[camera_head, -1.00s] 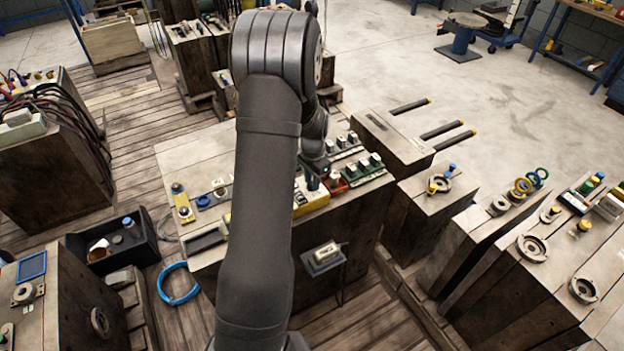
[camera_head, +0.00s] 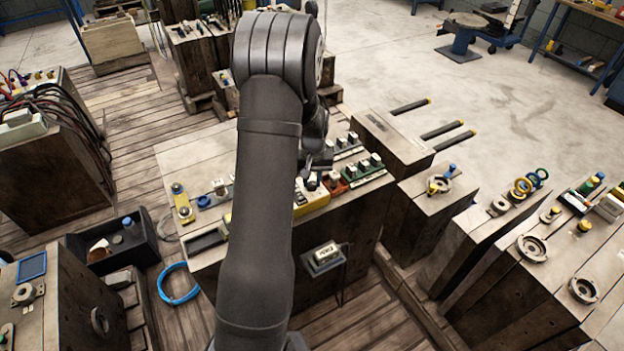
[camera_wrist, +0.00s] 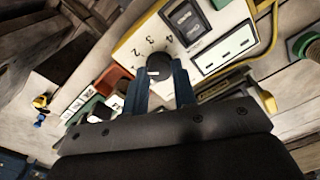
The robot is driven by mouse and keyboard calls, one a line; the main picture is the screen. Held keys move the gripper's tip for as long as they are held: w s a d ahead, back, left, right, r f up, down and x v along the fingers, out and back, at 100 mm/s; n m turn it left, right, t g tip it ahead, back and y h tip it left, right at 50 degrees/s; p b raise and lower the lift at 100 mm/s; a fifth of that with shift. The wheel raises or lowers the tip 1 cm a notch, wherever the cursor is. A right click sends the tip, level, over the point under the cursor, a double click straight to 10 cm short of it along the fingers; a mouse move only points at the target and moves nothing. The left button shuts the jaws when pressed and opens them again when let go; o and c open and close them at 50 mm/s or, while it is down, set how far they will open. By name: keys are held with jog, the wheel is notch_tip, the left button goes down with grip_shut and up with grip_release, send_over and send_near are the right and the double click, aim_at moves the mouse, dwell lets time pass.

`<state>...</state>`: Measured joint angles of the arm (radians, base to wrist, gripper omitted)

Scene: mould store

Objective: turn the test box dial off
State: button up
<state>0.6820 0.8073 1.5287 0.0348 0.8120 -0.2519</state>
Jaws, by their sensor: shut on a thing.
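The test box (camera_wrist: 130,46) is a yellow-edged, pale-faced box with printed numbers, dark switch panels and a white panel in the wrist view. Its black round dial (camera_wrist: 156,62) has a pale pointer mark and sits among the numbers 2, 3 and 4. My gripper (camera_wrist: 160,78) has its two blue fingers on either side of the dial and is shut on it. In the head view the yellow test box (camera_head: 316,200) stands on the wooden block, partly hidden by my arm. My gripper (camera_head: 314,180) is over it there, and its fingertips are hard to make out.
Red and green switch boxes (camera_head: 357,174) stand close beside the test box. A yellow cable (camera_wrist: 262,70) runs along its edge. A small grey box (camera_head: 324,262) with a white label hangs on the block's front. Wooden blocks with fittings stand to the right.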

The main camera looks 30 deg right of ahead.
aim_at(312, 183)
jog(key=n, duration=0.4)
jog(key=shift+n, duration=0.3)
jog(key=n, duration=0.4)
jog(key=shift+n, duration=0.3)
jog(key=o, duration=1)
notch_tip(312, 183, up, 18)
jog(key=shift+d+f, duration=0.15)
jog(key=shift+f, duration=0.1)
jog(key=shift+w+f, duration=0.1)
